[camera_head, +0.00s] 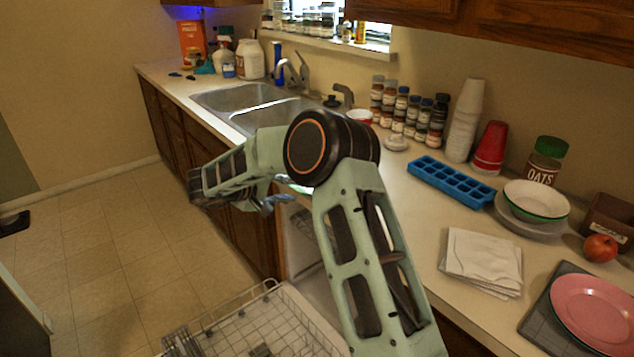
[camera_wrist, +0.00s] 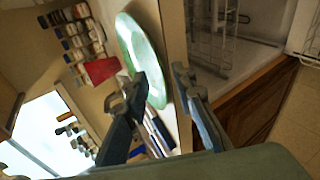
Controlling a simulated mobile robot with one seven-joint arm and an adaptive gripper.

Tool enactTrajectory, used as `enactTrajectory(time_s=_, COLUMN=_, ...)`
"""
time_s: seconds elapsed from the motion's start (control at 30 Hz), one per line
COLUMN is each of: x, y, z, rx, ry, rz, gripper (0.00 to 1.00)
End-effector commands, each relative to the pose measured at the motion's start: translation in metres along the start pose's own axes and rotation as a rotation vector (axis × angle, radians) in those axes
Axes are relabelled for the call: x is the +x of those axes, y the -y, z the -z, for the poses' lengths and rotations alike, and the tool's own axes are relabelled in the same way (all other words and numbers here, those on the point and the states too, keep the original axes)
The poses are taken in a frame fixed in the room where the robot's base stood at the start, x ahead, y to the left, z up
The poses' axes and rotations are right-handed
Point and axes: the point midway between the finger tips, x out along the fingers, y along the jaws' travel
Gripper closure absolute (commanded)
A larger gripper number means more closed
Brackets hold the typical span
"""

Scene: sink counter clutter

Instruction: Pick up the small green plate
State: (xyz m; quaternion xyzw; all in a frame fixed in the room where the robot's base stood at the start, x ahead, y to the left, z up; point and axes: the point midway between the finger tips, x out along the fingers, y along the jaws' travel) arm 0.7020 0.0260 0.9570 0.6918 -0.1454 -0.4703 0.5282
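The small green plate (camera_wrist: 142,48) is a pale green disc on the counter in the wrist view, past my fingertips. My gripper (camera_wrist: 160,82) is open, with one finger overlapping the plate's near edge in the picture and the other to the right of it. The near edge appears between the fingers, but I cannot tell whether they touch it or how far off it is. In the head view my gripper (camera_head: 277,203) is at the counter's front edge, partly behind my arm. My arm hides most of the plate there; a pale green sliver (camera_head: 300,188) shows beside it.
The double sink (camera_head: 238,97) is beyond my arm. Spice jars (camera_head: 408,110), white cups (camera_head: 466,120) and a blue ice tray (camera_head: 452,182) line the counter. Napkins (camera_head: 482,260) and a pink plate (camera_head: 594,312) are at right. An open dishwasher rack (camera_head: 262,325) is below.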

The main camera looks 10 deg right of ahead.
Motion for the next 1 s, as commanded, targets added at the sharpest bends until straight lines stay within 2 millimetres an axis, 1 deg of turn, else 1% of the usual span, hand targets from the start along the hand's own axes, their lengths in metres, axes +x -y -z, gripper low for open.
enactTrajectory(time_s=0.03, x=0.011, y=0.001, z=-0.003, rx=0.002, ry=0.004, rz=0.002, gripper=0.76)
enactTrajectory(time_s=0.1, x=0.021, y=0.001, z=-0.002, rx=0.002, ry=0.003, rz=0.002, gripper=0.76)
enactTrajectory(time_s=0.2, x=0.03, y=0.0, z=-0.002, rx=0.002, ry=0.001, rz=0.001, gripper=0.76)
enactTrajectory(time_s=0.4, x=0.031, y=0.0, z=-0.001, rx=0.0, ry=0.0, rz=0.0, gripper=0.76)
enactTrajectory(time_s=0.47, x=0.031, y=0.0, z=-0.002, rx=0.0, ry=0.0, rz=0.0, gripper=0.81)
enactTrajectory(time_s=0.63, x=0.031, y=0.0, z=-0.002, rx=0.0, ry=0.0, rz=0.0, gripper=1.0)
enactTrajectory(time_s=1.0, x=0.03, y=-0.002, z=-0.002, rx=0.002, ry=0.0, rz=-0.003, gripper=1.0)
